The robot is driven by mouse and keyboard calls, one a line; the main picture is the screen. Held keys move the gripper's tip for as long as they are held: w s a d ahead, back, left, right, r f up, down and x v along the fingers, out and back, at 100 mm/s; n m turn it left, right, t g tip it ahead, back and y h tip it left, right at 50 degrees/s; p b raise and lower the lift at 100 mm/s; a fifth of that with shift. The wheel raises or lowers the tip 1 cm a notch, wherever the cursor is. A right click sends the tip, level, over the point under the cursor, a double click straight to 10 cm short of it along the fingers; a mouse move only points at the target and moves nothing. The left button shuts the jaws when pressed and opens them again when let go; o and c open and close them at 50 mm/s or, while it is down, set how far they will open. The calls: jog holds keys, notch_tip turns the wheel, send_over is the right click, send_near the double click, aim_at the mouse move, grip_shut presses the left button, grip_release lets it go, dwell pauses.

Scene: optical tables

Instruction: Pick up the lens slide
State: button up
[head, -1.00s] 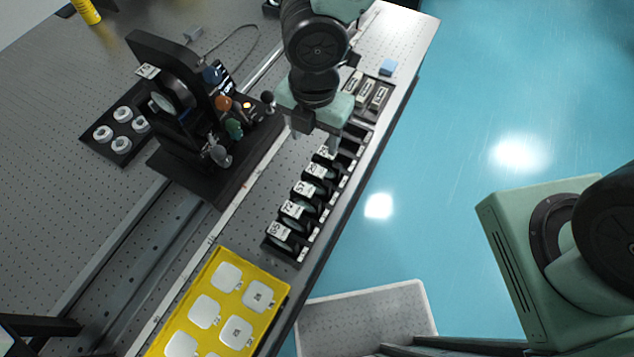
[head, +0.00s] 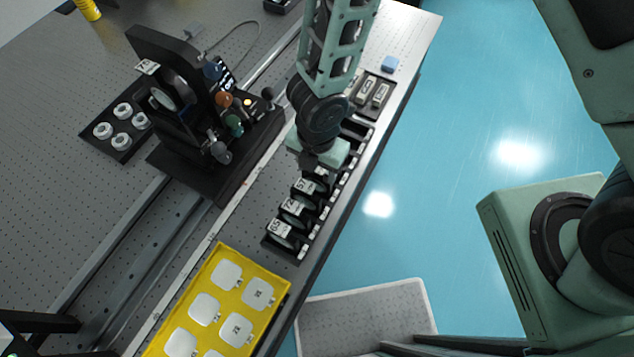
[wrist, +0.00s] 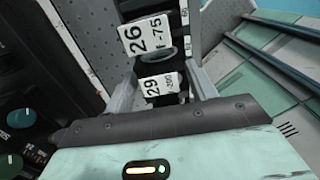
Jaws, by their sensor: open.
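Several dark lens slides with white number labels stand in a black rack (head: 303,252) along the bench edge. In the head view the slides labelled 57 (head: 301,186), 72 (head: 292,207) and 65 (head: 277,229) show. My gripper (head: 311,166) is over the rack's upper part and hides the slides there. In the wrist view my open gripper (wrist: 161,76) has its fingers on either side of the slide labelled 29 (wrist: 158,84). The slide labelled 26 (wrist: 146,35) stands just beyond. I cannot tell whether the fingers touch a slide.
A black optical mount (head: 190,95) with coloured knobs stands left of the rack. A yellow tray (head: 222,293) with white pieces lies in front. Open floor is to the right.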

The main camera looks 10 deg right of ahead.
grip_shut()
